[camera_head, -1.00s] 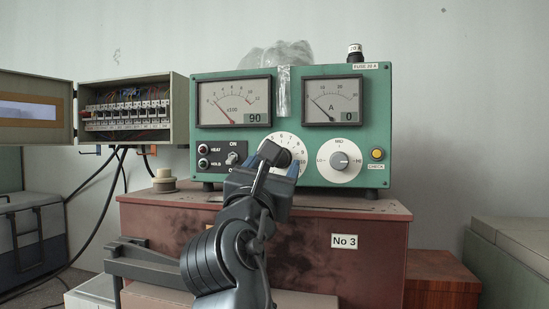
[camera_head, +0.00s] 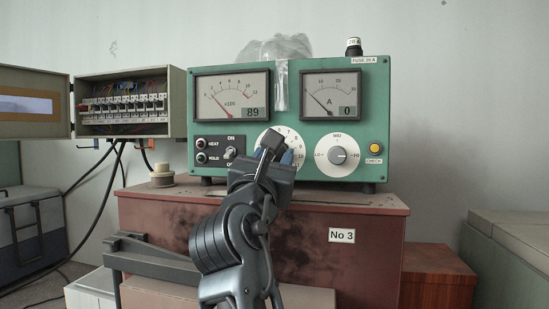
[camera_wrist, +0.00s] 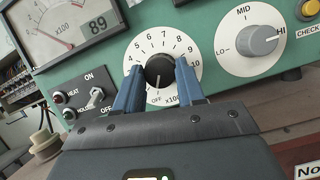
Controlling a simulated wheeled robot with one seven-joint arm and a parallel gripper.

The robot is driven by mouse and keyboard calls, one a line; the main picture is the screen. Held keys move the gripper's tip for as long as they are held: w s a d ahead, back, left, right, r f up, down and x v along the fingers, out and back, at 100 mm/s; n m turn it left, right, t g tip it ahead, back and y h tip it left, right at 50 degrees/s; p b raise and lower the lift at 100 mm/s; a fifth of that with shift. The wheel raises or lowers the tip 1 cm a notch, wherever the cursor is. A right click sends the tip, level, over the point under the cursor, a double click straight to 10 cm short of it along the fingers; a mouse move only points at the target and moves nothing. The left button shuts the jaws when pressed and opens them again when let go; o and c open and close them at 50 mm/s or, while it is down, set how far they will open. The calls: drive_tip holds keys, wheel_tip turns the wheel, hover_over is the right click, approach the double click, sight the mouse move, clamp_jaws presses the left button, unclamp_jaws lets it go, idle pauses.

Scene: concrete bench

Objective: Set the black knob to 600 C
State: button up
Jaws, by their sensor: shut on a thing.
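The black knob (camera_wrist: 158,70) sits at the centre of a white dial (camera_wrist: 146,43) on the green panel, marked with numbers, OFF and x100. Its white pointer line seems to point down, towards the OFF mark. My gripper (camera_wrist: 159,82) has its blue fingers on the left and right of the knob and is shut on it. In the head view my gripper (camera_head: 272,150) covers the knob and much of the dial (camera_head: 291,141). The x100 meter's digital readout (camera_head: 255,112) shows 89, and its needle is near the low end.
To the right are a grey MID/LO/HI knob (camera_head: 338,156), pointing near HI, and a yellow CHECK button (camera_head: 375,148). To the left is an ON toggle switch (camera_head: 230,153) with HEAT and HOLD lamps. The ammeter (camera_head: 333,90) reads 0. An open breaker box (camera_head: 125,75) stands farther left.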

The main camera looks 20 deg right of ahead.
drive_tip(key=shift+c, duration=0.6)
drive_tip(key=shift+m+b, duration=0.3)
drive_tip(key=shift+m, duration=0.2)
